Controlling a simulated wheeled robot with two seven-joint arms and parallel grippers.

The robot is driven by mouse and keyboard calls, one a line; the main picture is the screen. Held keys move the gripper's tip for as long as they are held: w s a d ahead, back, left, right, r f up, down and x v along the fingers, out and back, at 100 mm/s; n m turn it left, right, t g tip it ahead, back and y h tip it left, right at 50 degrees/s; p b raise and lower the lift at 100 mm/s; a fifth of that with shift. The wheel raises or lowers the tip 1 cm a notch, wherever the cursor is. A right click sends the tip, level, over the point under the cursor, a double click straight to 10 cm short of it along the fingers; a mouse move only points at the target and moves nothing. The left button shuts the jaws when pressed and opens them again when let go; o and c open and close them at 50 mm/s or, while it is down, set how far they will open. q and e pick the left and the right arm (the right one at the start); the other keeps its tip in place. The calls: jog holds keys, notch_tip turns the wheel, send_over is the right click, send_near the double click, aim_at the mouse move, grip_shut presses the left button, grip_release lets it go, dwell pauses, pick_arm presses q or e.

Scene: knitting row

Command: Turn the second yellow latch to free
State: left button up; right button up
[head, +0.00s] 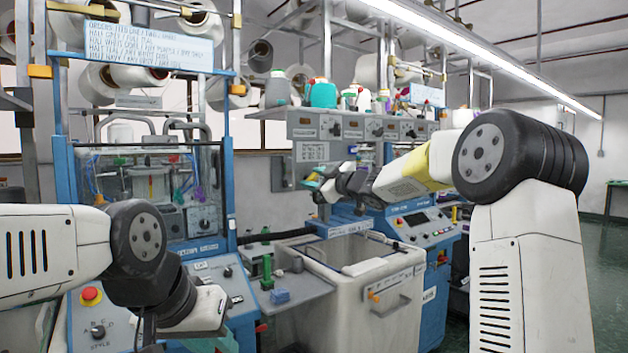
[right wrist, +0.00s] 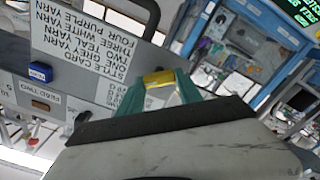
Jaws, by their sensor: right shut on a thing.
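My right gripper (right wrist: 160,90) has teal-green fingers, closed around a yellow piece (right wrist: 158,78) in the right wrist view. The piece looks like a yellow latch; which latch in the row it is, I cannot tell. Most of it is hidden between the fingers, so its turn angle does not show clearly.
A grey plate with a style card (right wrist: 95,45) and a "Feed two" label is beside the gripper in the wrist view, with a blue block (right wrist: 38,72). A pale bin (head: 350,285) and a blue machine (head: 415,225) stand below the right arm. Yarn cones line the shelf above.

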jog(key=n, duration=0.5)
jog(key=shift+f, duration=0.15)
jog(key=n, duration=0.5)
jog(key=shift+f, duration=0.1)
jog(key=shift+n, duration=0.3)
jog(key=o, duration=1.4)
jog(key=shift+v, duration=3.9)
jog(key=shift+s, duration=0.1)
